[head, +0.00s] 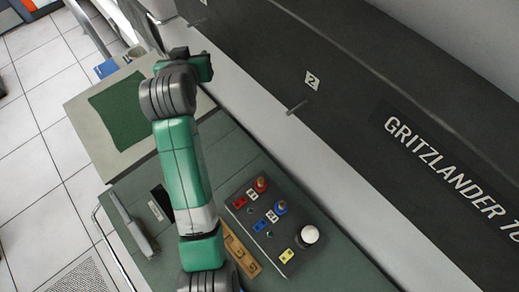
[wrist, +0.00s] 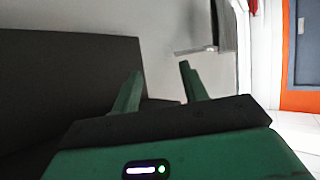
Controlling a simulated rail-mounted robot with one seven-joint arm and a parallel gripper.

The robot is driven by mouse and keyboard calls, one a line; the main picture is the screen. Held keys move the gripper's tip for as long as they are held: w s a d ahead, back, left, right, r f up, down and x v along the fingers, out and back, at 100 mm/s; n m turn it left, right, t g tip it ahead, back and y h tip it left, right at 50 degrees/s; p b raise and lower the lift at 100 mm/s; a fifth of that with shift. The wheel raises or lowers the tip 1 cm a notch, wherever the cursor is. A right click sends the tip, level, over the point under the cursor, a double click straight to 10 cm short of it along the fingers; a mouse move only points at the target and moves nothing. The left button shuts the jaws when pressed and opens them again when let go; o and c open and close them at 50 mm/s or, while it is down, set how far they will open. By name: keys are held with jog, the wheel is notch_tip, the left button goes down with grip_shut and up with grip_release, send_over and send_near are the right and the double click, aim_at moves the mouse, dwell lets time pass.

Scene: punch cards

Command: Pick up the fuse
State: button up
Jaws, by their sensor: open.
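I cannot make out a fuse for certain in either view. My gripper (wrist: 160,68) shows in the wrist view with its two green fingers apart and nothing between them. Beyond the fingers are a dark panel at left and a pale wall fitting, with no fuse visible there. In the head view my arm reaches up over the green table, and its far end is by the long machine's wall. The fingers themselves are not clear in that view.
A dark control box (head: 282,217) with red, blue and white knobs sits on the green table (head: 330,276). A wooden rack (head: 240,248), partly behind my arm, and a grey handheld tool (head: 132,225) lie nearby. A green mat (head: 121,112) lies on a pale table. The dark machine (head: 350,105) runs alongside.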

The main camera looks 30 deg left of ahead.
jog(key=w+d+f+g+h, duration=0.1)
jog(key=d+f+g+h, duration=0.2)
jog(key=d+f, duration=0.65)
jog(key=m+g+h+b, duration=0.1)
jog(key=g+h+b, duration=0.15)
jog(key=g, duration=0.55)
send_over(261, 179)
jog(key=shift+h, duration=0.35)
jog(key=f, duration=1.8)
jog(key=shift+d, duration=0.2)
jog(key=shift+s+d+f, duration=0.2)
jog(key=shift+w+a+f+p, duration=0.1)
jog(key=shift+a+f+p, duration=0.1)
jog(key=shift+f, duration=1.75)
jog(key=shift+a+f+p, duration=0.1)
jog(key=shift+a+f, duration=0.1)
jog(key=shift+f, duration=1.7)
grip_shut()
jog(key=shift+r, duration=0.15)
